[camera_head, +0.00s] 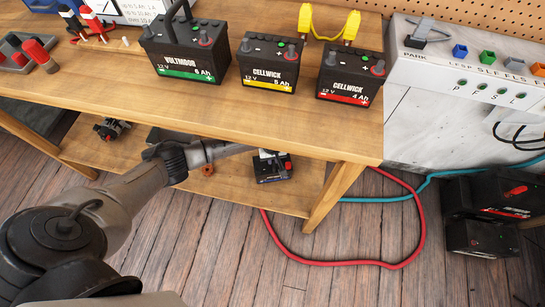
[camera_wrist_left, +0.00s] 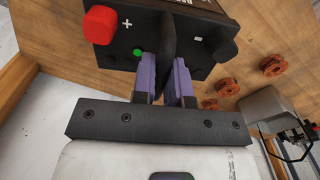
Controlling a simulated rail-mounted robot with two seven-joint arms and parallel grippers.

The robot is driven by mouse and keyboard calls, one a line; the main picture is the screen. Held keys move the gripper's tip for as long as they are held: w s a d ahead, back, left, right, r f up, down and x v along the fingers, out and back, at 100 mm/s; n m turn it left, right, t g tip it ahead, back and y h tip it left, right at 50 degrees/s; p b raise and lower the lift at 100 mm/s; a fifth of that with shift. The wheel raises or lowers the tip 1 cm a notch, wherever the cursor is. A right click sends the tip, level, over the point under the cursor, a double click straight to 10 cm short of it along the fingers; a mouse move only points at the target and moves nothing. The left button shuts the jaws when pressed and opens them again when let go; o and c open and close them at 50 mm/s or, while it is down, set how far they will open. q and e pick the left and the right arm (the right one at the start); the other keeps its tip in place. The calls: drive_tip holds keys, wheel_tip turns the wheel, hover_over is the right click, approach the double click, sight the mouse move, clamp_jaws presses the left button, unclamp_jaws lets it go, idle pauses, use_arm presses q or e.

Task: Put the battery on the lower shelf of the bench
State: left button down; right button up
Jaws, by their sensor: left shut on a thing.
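The battery (camera_head: 272,168) is black with a red terminal, and in the head view it shows below the front edge of the bench top, over the lower shelf (camera_head: 225,191). In the left wrist view the battery (camera_wrist_left: 120,58) fills the top, with a red cap, a black post and a dark handle strap. My left gripper (camera_wrist_left: 167,75) is shut on the strap between its purple fingers. In the head view my left arm reaches under the bench top, which hides the gripper. I cannot tell whether the battery's base touches the shelf. My right gripper is not in view.
Three other batteries (camera_head: 186,50) (camera_head: 267,64) (camera_head: 350,74) stand on the bench top (camera_head: 140,98). On the shelf are a dark metal part (camera_head: 112,128) and copper-coloured spools (camera_wrist_left: 272,66). A bench leg (camera_head: 333,192) stands right of the battery. Red hose (camera_head: 340,264) lies on the floor.

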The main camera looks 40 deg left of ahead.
use_arm(q)
drive_tip(key=shift+w+r, duration=0.15)
drive_tip(key=shift+r, duration=0.1)
drive_tip(key=shift+f, duration=0.1)
drive_tip(key=c, duration=1.5)
unclamp_jaws()
drive_tip(key=shift+f, duration=0.2)
drive_tip(key=o, duration=0.4)
drive_tip(key=shift+a, duration=0.1)
drive_tip(key=shift+c, duration=0.2)
